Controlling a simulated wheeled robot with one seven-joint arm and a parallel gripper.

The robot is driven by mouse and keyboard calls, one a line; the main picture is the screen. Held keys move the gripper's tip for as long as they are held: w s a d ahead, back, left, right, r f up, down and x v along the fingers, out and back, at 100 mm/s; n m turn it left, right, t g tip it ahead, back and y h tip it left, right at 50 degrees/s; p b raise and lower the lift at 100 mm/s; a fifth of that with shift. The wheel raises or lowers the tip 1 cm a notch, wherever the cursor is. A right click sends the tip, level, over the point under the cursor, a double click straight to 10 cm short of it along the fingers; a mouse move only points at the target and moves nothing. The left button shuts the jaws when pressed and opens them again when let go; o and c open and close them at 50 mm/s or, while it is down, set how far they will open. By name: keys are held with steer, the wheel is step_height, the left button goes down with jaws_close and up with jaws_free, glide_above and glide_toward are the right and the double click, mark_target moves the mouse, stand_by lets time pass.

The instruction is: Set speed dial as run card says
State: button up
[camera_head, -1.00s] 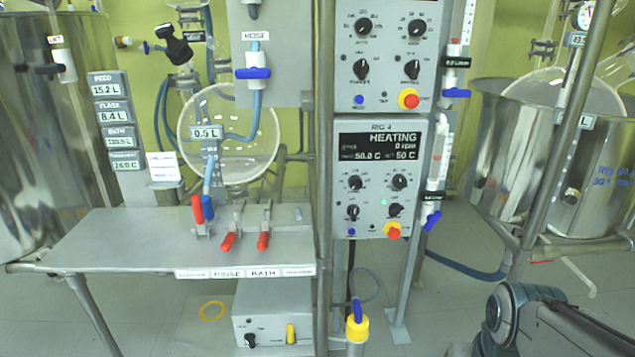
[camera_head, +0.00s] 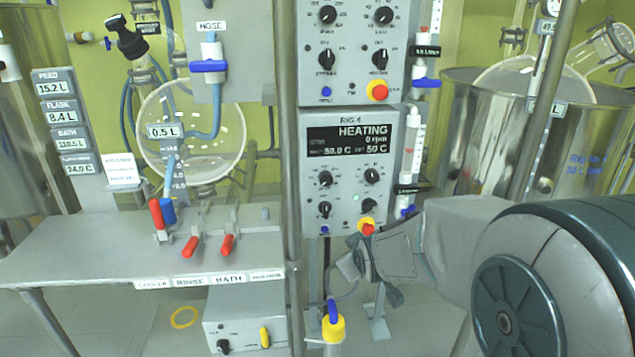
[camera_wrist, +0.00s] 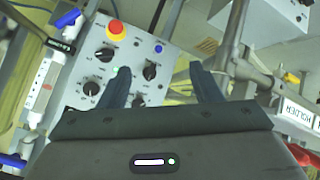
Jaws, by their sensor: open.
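The RIG 4 control panel (camera_head: 345,226) stands upright, its display (camera_head: 348,140) reading HEATING, 0 rpm, 50.0 C and 50 C. Below the display are two upper dials (camera_head: 325,178) and two lower dials (camera_head: 324,210); their labels are too small to read, so I cannot tell which is speed. A white card (camera_head: 122,170) stands at the left, its text unreadable. My gripper (camera_wrist: 161,70) is open and empty. In the wrist view the panel appears upside down, and a black dial (camera_wrist: 149,72) shows between the fingertips, apparently beyond them. In the head view, my gripper is below and right of the panel.
A red stop button with a yellow collar (camera_head: 367,228) sits at the panel's lower right. A vertical post (camera_head: 287,120) runs along its left side. A valve line (camera_head: 412,150) is on its right. The bench (camera_head: 60,262) holds red-handled valves.

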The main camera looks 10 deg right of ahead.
mark_target(328, 182)
steer(key=w+r+n+t, duration=0.1)
steer(key=w+n+t, duration=0.1)
steer(key=w, duration=0.6)
steer(key=w+a+r+n+t+y, duration=0.1)
steer(key=w+n+t, duration=0.1)
steer(key=w, duration=0.7)
steer(key=w+a+r+n+t+y, duration=0.1)
steer(key=w+t, duration=0.3)
steer(key=w, duration=0.4)
steer(key=shift+w+r+n+b, duration=0.3)
steer(key=shift+w+n+b, duration=0.1)
steer(key=shift+n, duration=0.3)
steer(key=c, duration=1)
